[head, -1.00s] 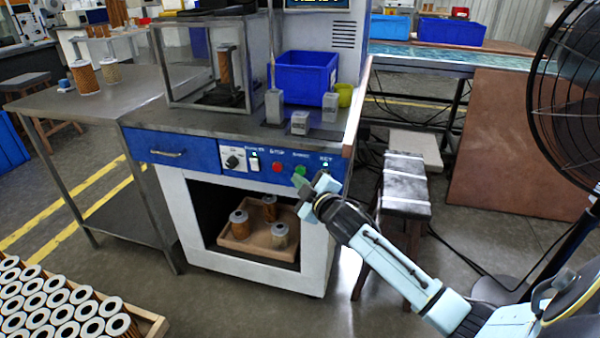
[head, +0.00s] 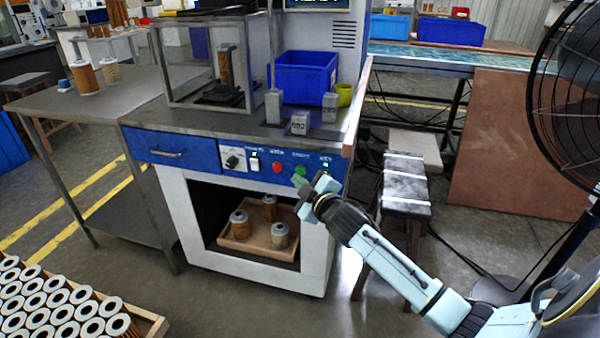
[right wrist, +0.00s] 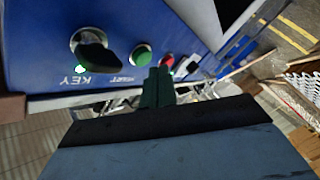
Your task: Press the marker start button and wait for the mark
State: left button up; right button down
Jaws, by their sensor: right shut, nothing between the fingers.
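The marker (head: 345,70) is a grey machine on a blue-fronted bench, with a clear-sided enclosure (head: 168,80). A brown cartridge (head: 225,68) stands inside the enclosure. The front panel carries a green button (head: 299,169), which also shows in the right wrist view (right wrist: 141,55), between a red button (right wrist: 167,62) and a black key switch (right wrist: 92,52). My right gripper (head: 300,183) is shut and empty, its dark green fingers (right wrist: 157,85) close to the green button. I cannot tell whether they touch it. My left gripper is out of view.
A tray (head: 258,243) with 3 cartridges sits in the bench opening. A stool (head: 405,185) and a black fan (head: 570,90) stand at right. A crate of cartridges (head: 150,325) is lower left.

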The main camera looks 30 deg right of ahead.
jog(key=shift+w+d, duration=0.1)
dwell(0.5)
jog(key=shift+w+d, duration=0.2)
jog(key=shift+d, duration=0.05)
jog(key=shift+w+d, duration=0.25)
dwell(0.9)
jog(key=shift+s+p, duration=0.1)
jog(key=shift+p, duration=0.25)
jog(key=shift+s+a+p, duration=0.4)
jog(key=shift+s+a, duration=0.05)
jog(key=shift+a, duration=0.1)
